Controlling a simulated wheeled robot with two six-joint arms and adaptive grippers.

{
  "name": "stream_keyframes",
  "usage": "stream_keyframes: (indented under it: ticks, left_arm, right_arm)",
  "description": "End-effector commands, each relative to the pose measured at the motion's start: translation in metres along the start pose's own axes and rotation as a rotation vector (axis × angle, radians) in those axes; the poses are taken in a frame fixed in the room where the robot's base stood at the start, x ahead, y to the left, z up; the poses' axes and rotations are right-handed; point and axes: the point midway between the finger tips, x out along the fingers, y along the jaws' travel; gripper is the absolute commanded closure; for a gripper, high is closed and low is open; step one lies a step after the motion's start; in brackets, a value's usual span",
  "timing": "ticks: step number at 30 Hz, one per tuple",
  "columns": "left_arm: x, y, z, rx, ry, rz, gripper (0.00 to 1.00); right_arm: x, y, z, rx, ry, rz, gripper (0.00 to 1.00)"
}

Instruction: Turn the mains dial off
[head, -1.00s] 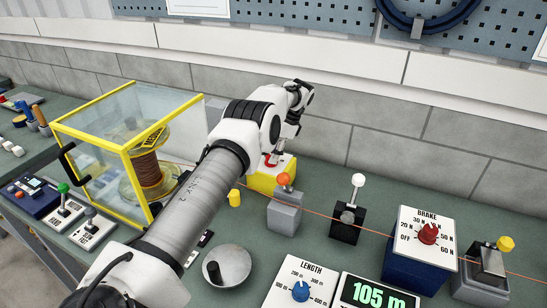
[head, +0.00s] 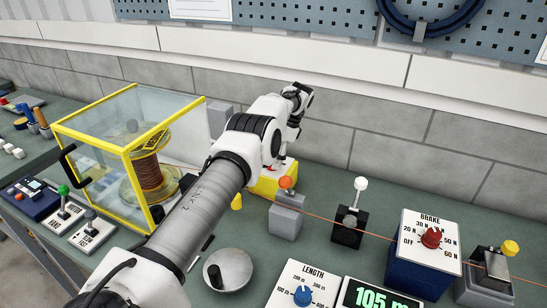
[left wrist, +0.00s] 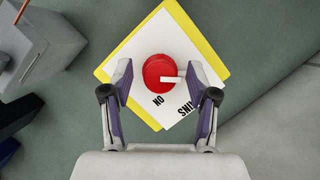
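The mains dial (left wrist: 156,70) is a round red knob with a white pointer bar, on a white plate with a yellow border (left wrist: 211,46). In the left wrist view its pointer points right; the letters "NO" and part of "MAINS" show near it, upside down or tilted. My left gripper (left wrist: 159,80) is open above the plate, one finger on each side of the dial, with a gap at both sides. In the head view the yellow mains box (head: 264,183) is partly behind my left arm, which hides most of the dial and the gripper. My right gripper is out of view.
Right of the box stand a grey orange-knobbed lever (head: 286,212), a black white-knobbed lever (head: 350,225) and the brake dial (head: 431,237). An orange filament (head: 330,222) runs across them. The yellow-framed spool case (head: 127,150) stands left. The length dial (head: 302,294) is in front.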

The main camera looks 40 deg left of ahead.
Motion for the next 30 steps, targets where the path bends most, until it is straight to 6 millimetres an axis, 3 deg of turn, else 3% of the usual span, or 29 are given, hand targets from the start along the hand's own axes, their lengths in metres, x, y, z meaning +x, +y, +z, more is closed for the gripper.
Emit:
stream_keyframes:
  ticks: [5, 15, 18, 30]
  left_arm:
    - [-0.007, 0.000, 0.002, 0.000, 0.003, -0.003, 0.41]
    - [-0.073, 0.000, 0.031, -0.002, 0.003, -0.002, 0.41]
    - [-0.084, 0.000, 0.036, -0.002, 0.002, -0.002, 0.41]
    - [-0.091, 0.001, 0.040, 0.001, 0.001, 0.000, 0.41]
  right_arm:
    - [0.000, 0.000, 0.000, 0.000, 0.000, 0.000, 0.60]
    - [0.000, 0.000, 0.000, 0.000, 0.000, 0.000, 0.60]
    - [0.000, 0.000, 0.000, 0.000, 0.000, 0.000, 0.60]
    - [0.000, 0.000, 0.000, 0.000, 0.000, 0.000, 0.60]
